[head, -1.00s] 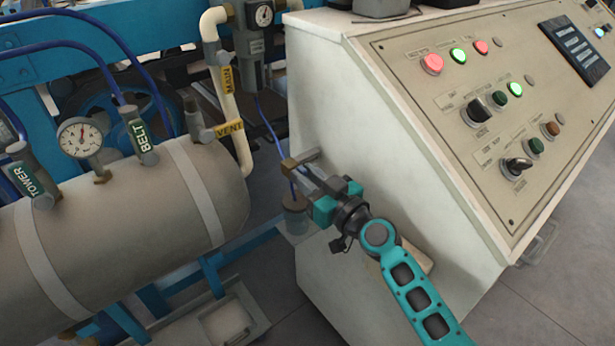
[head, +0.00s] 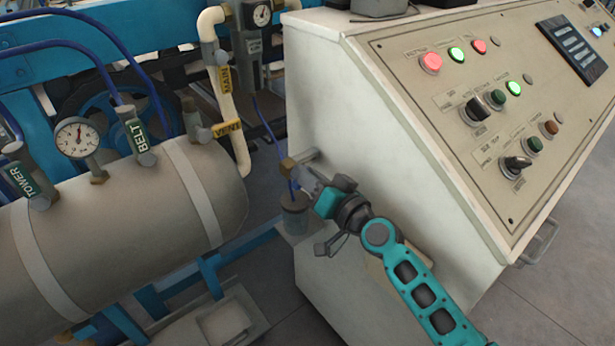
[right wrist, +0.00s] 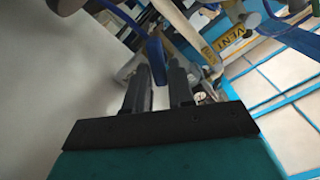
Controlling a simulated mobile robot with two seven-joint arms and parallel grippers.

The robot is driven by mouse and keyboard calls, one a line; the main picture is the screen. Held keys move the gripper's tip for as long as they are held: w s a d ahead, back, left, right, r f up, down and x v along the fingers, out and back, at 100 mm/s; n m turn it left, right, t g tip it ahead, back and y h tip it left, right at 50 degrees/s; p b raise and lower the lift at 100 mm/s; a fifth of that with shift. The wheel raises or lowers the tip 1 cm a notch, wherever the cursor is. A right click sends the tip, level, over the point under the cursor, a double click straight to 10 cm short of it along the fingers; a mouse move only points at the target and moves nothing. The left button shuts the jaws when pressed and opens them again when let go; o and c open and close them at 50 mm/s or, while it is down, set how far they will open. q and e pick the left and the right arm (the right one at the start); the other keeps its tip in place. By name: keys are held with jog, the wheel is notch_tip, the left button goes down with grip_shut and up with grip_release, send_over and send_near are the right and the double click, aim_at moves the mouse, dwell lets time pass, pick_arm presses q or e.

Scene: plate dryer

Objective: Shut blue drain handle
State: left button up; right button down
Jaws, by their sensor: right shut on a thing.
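The blue drain handle (right wrist: 156,62) stands between the fingertips of my right gripper (right wrist: 160,80) in the right wrist view. In the head view a small part of the blue handle (head: 293,187) shows below a brass fitting (head: 288,167). That fitting sits on a grey pipe stub beside the white console's side. My right gripper (head: 306,181) is shut on the handle, coming in from the lower right. Its fingers hide part of the handle. My left gripper is not in view.
The white console (head: 380,150) rises close beside my right gripper. A grey tank (head: 110,235) with labelled valves and a gauge (head: 77,137) lies to the left. A grey cup (head: 294,213) sits just below the fitting. Blue frame beams run low behind.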

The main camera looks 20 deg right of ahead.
jog(key=shift+w+d+f+m, duration=0.1)
jog(key=shift+f+m, duration=0.05)
jog(key=shift+m, duration=1.7)
jog(key=shift+s+d+f+m, duration=0.1)
jog(key=shift+f+m, duration=0.1)
jog(key=shift+m, duration=1.7)
jog(key=shift+w+d+f+m, duration=0.1)
jog(key=shift+f+m, duration=0.05)
jog(key=shift+m, duration=1.7)
jog(key=c, duration=1.1)
grip_release()
jog(key=shift+f, duration=0.1)
